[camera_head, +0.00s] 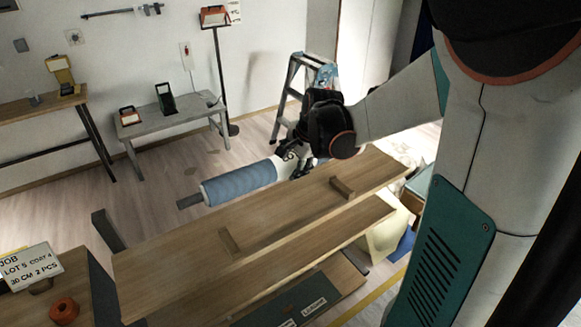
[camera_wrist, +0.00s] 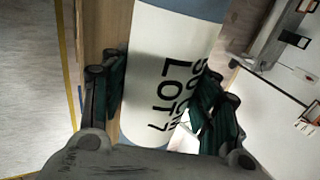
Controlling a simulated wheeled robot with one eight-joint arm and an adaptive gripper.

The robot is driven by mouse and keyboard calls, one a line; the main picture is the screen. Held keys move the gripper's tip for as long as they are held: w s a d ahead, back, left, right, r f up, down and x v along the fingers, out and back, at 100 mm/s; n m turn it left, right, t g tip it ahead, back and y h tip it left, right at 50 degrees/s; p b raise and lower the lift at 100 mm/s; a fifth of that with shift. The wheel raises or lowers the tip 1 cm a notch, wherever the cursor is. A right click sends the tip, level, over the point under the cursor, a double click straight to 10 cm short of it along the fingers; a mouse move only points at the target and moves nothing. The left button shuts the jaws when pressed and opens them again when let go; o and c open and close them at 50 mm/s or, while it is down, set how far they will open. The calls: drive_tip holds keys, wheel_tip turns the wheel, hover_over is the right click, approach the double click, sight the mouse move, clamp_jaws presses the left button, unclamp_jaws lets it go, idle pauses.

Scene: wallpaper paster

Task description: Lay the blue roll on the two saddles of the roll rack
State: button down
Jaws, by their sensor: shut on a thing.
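The blue roll (camera_head: 240,184) has a grey core stub at its left end and a white label band near my gripper. In the wrist view the roll (camera_wrist: 195,8) shows a white band with black lettering including "LOT 7". My gripper (camera_head: 291,154) is shut on the roll at this band, with one finger on each side (camera_wrist: 160,90). The roll appears raised beyond the far edge of the wooden roll rack (camera_head: 290,212). Two small wooden saddles, one left (camera_head: 230,242) and one right (camera_head: 342,188), sit on its top board and look empty. The roll's right end is hidden by my gripper.
A job sign (camera_head: 27,268) and an orange-brown round object (camera_head: 64,311) are on a wooden surface at lower left. A stepladder (camera_head: 291,92) stands behind my gripper. A grey bench (camera_head: 170,122) is by the wall. Open floor lies between bench and rack.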

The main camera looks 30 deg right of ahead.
wheel_tip(320, 180, down, 16)
drive_tip(key=b, duration=0.5)
drive_tip(key=shift+f, duration=0.1)
drive_tip(key=c, duration=0.6)
unclamp_jaws()
drive_tip(key=shift+r, duration=0.25)
drive_tip(key=p+v, duration=0.4)
drive_tip(key=v, duration=0.7)
drive_tip(key=shift+s+r, duration=0.3)
drive_tip(key=shift+r, duration=0.1)
